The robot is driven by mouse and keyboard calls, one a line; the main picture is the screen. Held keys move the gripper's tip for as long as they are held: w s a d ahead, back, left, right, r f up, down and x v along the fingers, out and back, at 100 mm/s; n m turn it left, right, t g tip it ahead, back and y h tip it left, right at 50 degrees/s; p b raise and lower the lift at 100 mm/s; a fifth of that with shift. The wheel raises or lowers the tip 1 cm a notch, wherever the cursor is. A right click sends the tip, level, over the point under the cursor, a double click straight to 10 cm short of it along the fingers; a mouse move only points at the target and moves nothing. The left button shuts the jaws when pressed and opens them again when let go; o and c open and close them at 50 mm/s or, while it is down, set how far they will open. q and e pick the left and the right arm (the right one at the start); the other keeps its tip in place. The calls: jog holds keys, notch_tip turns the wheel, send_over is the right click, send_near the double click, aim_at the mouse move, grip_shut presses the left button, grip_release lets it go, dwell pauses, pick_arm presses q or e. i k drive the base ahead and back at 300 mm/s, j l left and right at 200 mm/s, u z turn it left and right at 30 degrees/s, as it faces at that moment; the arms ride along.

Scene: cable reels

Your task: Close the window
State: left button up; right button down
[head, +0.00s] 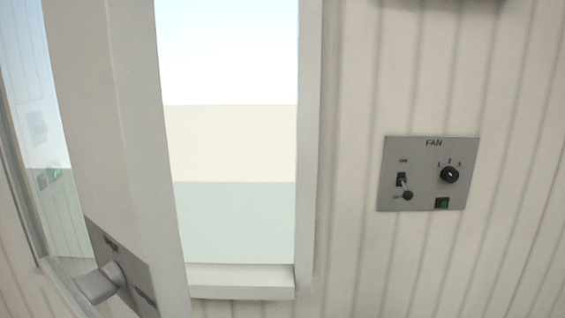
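The window sash (110,120) stands swung open toward me on the left side of the head view. Its glass pane (45,130) shows at the far left with a faint reflection of the wall panel. A grey metal handle (98,284) on a dark plate (125,270) is fixed low on the sash; the plate's lettering is too small to read. The window frame (310,140) surrounds a clear opening (235,150) between sash and right jamb. Neither of my grippers shows in the head view.
A grey fan control panel (428,173) with a switch, a knob and a green light is mounted on the ribbed wall (510,250) right of the window. A dark object (465,3) is cut off at the top edge. The sill (240,280) looks clear.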

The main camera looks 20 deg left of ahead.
aim_at(104, 55)
jog(key=u, duration=1.8)
